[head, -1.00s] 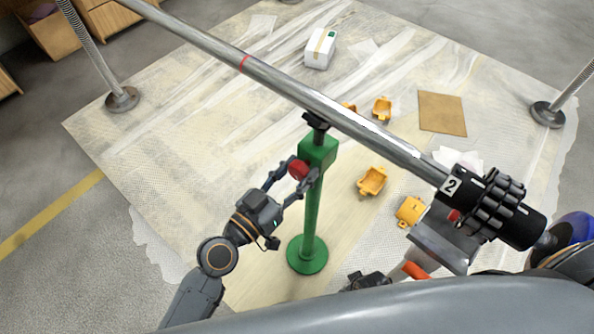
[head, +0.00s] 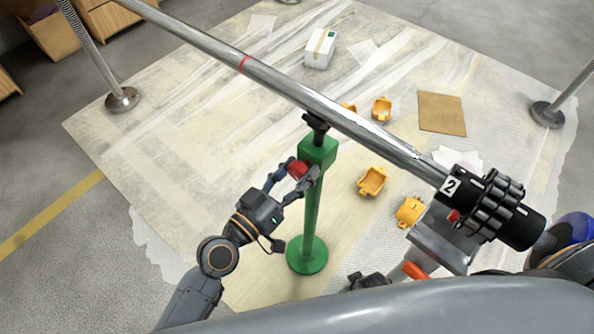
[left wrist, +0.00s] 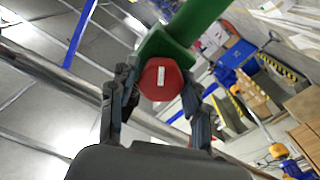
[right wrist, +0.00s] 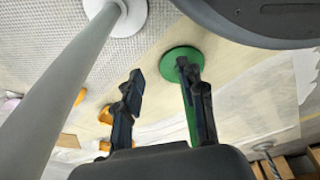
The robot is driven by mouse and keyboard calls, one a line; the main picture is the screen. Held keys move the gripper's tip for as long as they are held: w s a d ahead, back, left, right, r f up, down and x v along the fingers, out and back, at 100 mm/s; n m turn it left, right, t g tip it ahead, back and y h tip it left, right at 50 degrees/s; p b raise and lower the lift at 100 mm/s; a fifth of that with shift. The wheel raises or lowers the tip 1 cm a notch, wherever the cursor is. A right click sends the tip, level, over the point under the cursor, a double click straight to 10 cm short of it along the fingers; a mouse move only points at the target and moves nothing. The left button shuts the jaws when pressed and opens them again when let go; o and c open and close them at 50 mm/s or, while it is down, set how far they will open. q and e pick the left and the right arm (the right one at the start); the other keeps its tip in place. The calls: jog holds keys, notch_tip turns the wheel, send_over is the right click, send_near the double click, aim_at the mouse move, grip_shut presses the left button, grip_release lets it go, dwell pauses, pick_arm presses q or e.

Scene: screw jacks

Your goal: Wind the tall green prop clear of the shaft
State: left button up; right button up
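The tall green prop (head: 312,205) stands upright on its round base, under the long steel shaft (head: 290,88). Its black head (head: 317,122) is right at the shaft's underside; I cannot tell whether they touch. A red knob (head: 298,169) sits on the side of the prop's green housing. My left gripper (head: 301,172) has its fingers on either side of this knob and appears shut on it; the left wrist view shows the knob (left wrist: 161,79) between the fingertips. My right gripper (right wrist: 163,85) is open and empty, with the prop's green base (right wrist: 181,62) beyond it.
Several yellow brackets (head: 372,181) lie on the covered floor right of the prop. A brown board (head: 442,113) and a white box (head: 320,48) lie farther back. A black coupling marked 2 (head: 490,208) is on the shaft's near end. Metal posts (head: 122,100) stand left and right.

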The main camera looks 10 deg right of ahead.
pick_arm(q)
jog(key=shift+o, duration=0.8)
jog(key=shift+s+f, duration=0.1)
jog(key=v, duration=1.1)
jog(key=shift+s+a, duration=0.25)
jog(key=shift+a, duration=0.1)
jog(key=shift+w, duration=0.1)
